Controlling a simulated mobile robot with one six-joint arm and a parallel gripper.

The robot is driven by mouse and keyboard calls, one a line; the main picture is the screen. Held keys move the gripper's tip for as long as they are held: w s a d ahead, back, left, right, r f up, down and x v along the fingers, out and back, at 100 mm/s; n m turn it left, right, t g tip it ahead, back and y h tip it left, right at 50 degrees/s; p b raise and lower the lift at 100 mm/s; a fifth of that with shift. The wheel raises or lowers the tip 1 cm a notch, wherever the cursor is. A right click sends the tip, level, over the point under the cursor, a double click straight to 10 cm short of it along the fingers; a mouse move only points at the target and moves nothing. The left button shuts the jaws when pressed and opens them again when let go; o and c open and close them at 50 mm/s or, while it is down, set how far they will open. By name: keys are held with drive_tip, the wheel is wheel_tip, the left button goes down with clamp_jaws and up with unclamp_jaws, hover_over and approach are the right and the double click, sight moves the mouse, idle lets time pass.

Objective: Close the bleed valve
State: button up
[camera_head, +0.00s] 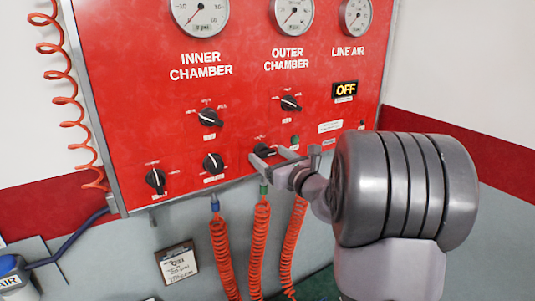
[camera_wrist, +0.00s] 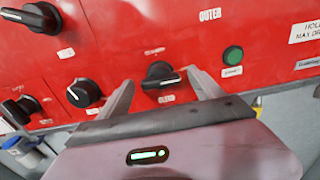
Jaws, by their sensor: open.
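The bleed valve is a black knob on the lower part of the red panel, just left of the green button. It shows in the wrist view (camera_wrist: 160,74) with a small label below it that is hard to read. Its white pointer line lies nearly level in that view. In the head view the knob (camera_head: 265,149) is partly hidden by my gripper (camera_head: 272,157). My gripper is open, and it also shows in the wrist view (camera_wrist: 160,84). Its fingers stand on the left and right of the knob; I cannot tell whether they touch it.
Other black knobs sit close by: one to the left (camera_head: 213,163), one above (camera_head: 290,103), one upper left (camera_head: 210,117). A green button (camera_wrist: 233,54) is right of the bleed knob. Coiled orange hoses (camera_head: 260,245) hang below the panel.

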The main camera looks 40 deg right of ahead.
drive_tip(key=c, duration=1.4)
drive_tip(key=shift+f+b, duration=0.1)
drive_tip(key=shift+b, duration=0.3)
drive_tip(key=n+b, duration=0.1)
drive_tip(key=b, duration=0.1)
drive_tip(key=n+b, duration=0.1)
drive_tip(key=b, duration=0.1)
drive_tip(key=shift+f+n+b, duration=0.25)
drive_tip(key=shift+n+b, duration=0.05)
drive_tip(key=shift+n, duration=0.1)
drive_tip(key=n+b, duration=0.5)
drive_tip(key=b, duration=0.4)
drive_tip(key=n+b, duration=0.6)
drive_tip(key=b, duration=0.3)
drive_tip(key=shift+a+f+n+b, duration=0.1)
drive_tip(key=shift+a+n+b, duration=0.1)
drive_tip(key=shift+n+b, duration=0.15)
drive_tip(key=n+b, duration=0.3)
drive_tip(key=shift+b, duration=0.4)
drive_tip(key=shift+r+n, duration=0.25)
drive_tip(key=shift+n, duration=0.1)
